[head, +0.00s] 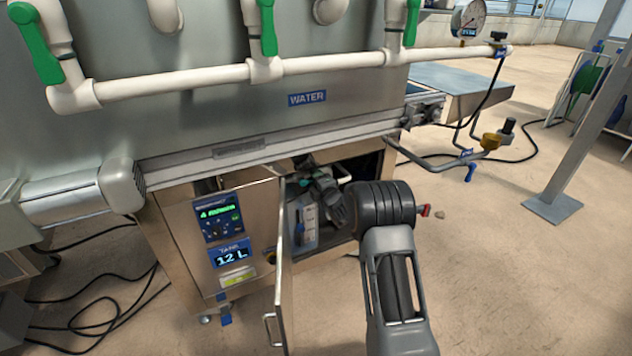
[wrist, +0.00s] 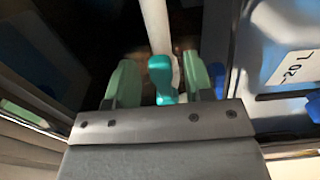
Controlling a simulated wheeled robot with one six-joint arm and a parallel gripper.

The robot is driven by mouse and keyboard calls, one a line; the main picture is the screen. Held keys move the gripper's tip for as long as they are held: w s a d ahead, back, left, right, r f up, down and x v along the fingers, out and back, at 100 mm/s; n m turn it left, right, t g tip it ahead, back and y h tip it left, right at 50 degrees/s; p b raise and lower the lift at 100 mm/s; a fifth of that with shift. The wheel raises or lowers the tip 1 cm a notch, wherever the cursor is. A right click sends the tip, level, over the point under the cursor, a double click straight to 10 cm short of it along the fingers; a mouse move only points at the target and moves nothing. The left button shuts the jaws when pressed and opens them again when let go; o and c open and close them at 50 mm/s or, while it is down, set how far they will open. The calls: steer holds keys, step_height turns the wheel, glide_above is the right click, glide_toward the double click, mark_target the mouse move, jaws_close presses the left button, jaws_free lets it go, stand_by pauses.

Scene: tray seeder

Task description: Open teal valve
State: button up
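The teal valve (wrist: 162,78) shows in the wrist view as a rounded teal handle on a white pipe (wrist: 156,25). My gripper (wrist: 161,82) is open, with one green finger on each side of the handle. A gap shows between the handle and each finger, so it is not clasped. In the head view my gripper (head: 318,186) reaches into the open cabinet under the machine. There the valve is mostly hidden by my arm and the cabinet's shade, and its handle is hard to make out.
The cabinet door (head: 284,265) stands open, left of my arm. A container marked 20 L (wrist: 285,75) is close on the right in the wrist view. A panel (head: 232,257) reads 12 L. Green-handled valves (head: 268,28) line the pipe above.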

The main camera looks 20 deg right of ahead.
steer(key=shift+s, duration=0.1)
steer(key=s+d+p, duration=0.2)
steer(key=s+p, duration=0.2)
steer(key=s, duration=0.9)
steer(key=shift+s+d, duration=0.15)
steer(key=shift+d, duration=0.2)
steer(key=s+r+m+g+h+p, duration=0.1)
steer(key=s+r+m+g+p, duration=0.15)
steer(key=r+p, duration=0.5)
steer(key=s+a+r+m+g+h+p, duration=0.15)
steer(key=r+m+p, duration=0.3)
steer(key=r, duration=0.55)
steer(key=s+r+m+g+h+p, duration=0.2)
steer(key=r+m+p, duration=0.1)
steer(key=r+p, duration=0.5)
steer(key=s+a+r+m+g+p, duration=0.3)
steer(key=s+r+m+g+p, duration=0.1)
steer(key=s+r+p, duration=0.5)
steer(key=s+a+r+m+g+y+p, duration=0.1)
steer(key=s+a+r+m+g+p, duration=0.2)
steer(key=s+r+m+p, duration=0.3)
steer(key=s+r+g+p, duration=0.1)
steer(key=s+r+p, duration=0.2)
steer(key=s+r, duration=0.4)
steer(key=shift+v, duration=0.95)
